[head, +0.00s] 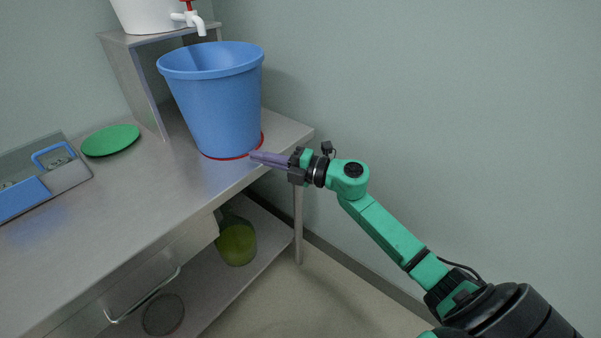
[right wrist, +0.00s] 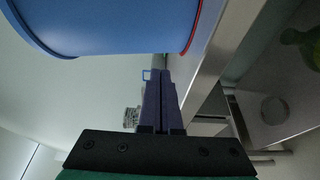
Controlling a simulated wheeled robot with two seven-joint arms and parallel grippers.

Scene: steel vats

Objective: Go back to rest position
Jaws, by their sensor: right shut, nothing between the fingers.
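My right gripper (head: 254,157) is in the head view at the right end of the table, its purple fingers together and empty. The fingertips are close to the lower side of a blue bucket (head: 222,105); I cannot tell if they touch it. The bucket stands upright on a red ring (head: 262,140) on the table. In the right wrist view the shut fingers (right wrist: 158,75) point along the table edge, with the bucket (right wrist: 110,22) beside them. My left gripper is in neither view.
The steel table (head: 150,190) also bears a green plate (head: 110,140) and a blue-handled grey case (head: 68,172) at left. A raised shelf (head: 122,70) holds a white vat (head: 150,14) with a red-handled tap (head: 190,17). A green vessel (head: 237,243) is below. Right of the table is open floor.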

